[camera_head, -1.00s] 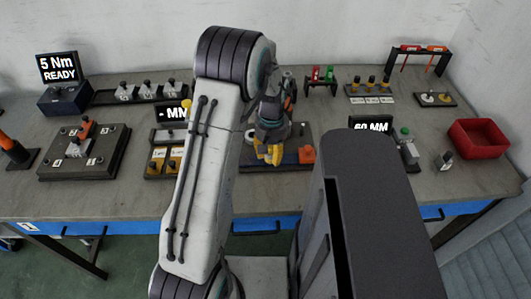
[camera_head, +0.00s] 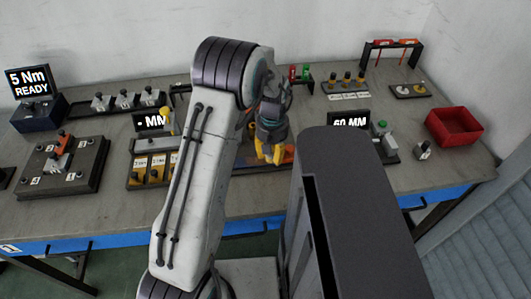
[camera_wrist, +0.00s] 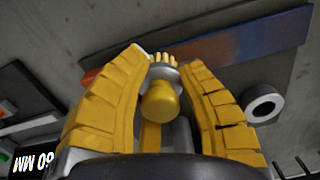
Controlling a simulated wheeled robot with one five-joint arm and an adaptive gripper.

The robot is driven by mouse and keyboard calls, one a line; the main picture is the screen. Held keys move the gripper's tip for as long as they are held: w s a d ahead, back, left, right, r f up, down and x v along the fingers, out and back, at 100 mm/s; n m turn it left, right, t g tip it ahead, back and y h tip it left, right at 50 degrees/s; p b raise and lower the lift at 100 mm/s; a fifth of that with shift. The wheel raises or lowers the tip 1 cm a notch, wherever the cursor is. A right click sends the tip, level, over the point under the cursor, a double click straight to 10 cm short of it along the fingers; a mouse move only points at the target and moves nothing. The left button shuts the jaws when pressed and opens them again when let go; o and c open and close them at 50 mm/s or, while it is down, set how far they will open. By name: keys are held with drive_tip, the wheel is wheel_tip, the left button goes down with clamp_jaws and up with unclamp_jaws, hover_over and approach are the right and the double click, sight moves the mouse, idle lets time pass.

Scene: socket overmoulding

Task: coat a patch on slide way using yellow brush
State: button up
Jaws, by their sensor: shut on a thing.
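My gripper (camera_head: 271,152) has yellow fingers and is over the middle of the bench. In the wrist view, my gripper (camera_wrist: 168,65) is shut on the yellow brush (camera_wrist: 160,102), which has a rounded yellow end, a grey collar and a ribbed yellow part beyond it. The slide way (camera_wrist: 215,42) is a long flat strip, brownish and blue, lying past the fingertips. I cannot tell whether the brush touches it. In the head view the slide way (camera_head: 246,161) is partly hidden by my arm and gripper. The brush cannot be made out there.
A rack with red and green items (camera_head: 300,72) stands behind my gripper. A "60 MM" display (camera_head: 349,120) and a red bin (camera_head: 454,127) are to the right. A block fixture (camera_head: 62,165) is at left. A grey ring (camera_wrist: 263,103) lies near the slide way.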

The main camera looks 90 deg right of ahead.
drive_tip(key=shift+w, duration=0.15)
drive_tip(key=shift+w+a+f+b, duration=0.15)
drive_tip(key=shift+w+b, duration=0.35)
drive_tip(key=shift+w, duration=1.4)
drive_tip(key=shift+w+a+r+b, duration=0.15)
drive_tip(key=shift+w+b, duration=0.3)
drive_tip(key=shift+w, duration=1.45)
drive_tip(key=shift+w+a+f+b, duration=0.15)
drive_tip(key=shift+w+b, duration=0.35)
drive_tip(key=shift+w, duration=1.4)
drive_tip(key=shift+w+a+r, duration=0.1)
drive_tip(key=shift+w+r, duration=0.1)
drive_tip(key=shift+w, duration=1.55)
drive_tip(key=shift+r+p, duration=2.05)
drive_tip(key=shift+r, duration=1)
wheel_tip(320, 180, up, 3)
drive_tip(key=shift+f+p, duration=0.1)
drive_tip(key=shift+p, duration=0.95)
